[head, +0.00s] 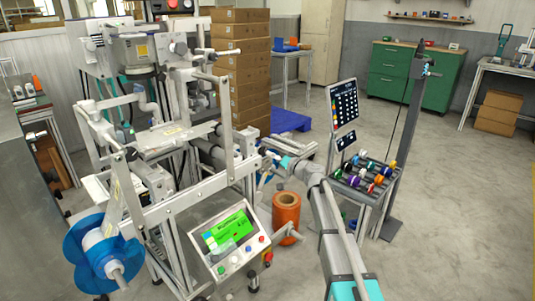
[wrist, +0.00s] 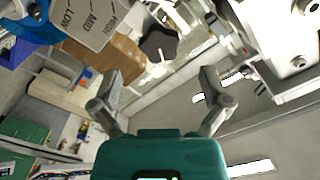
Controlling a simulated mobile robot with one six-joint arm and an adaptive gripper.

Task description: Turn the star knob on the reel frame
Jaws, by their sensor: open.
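The dark star knob (wrist: 158,42) shows in the wrist view, ahead of my gripper (wrist: 160,90) and about midway between its fingers. The fingers are spread wide and nothing is between them; they are apart from the knob. A pale plate marked LOW, MID and HIGH (wrist: 88,22) sits left of the knob. In the head view my gripper (head: 272,155) is at the right side of the metal reel frame (head: 180,196). I cannot make out the knob clearly there.
A blue reel (head: 88,258) is on the frame's front left. A rack of colourful spools (head: 366,178) is to the right. Open floor lies further right.

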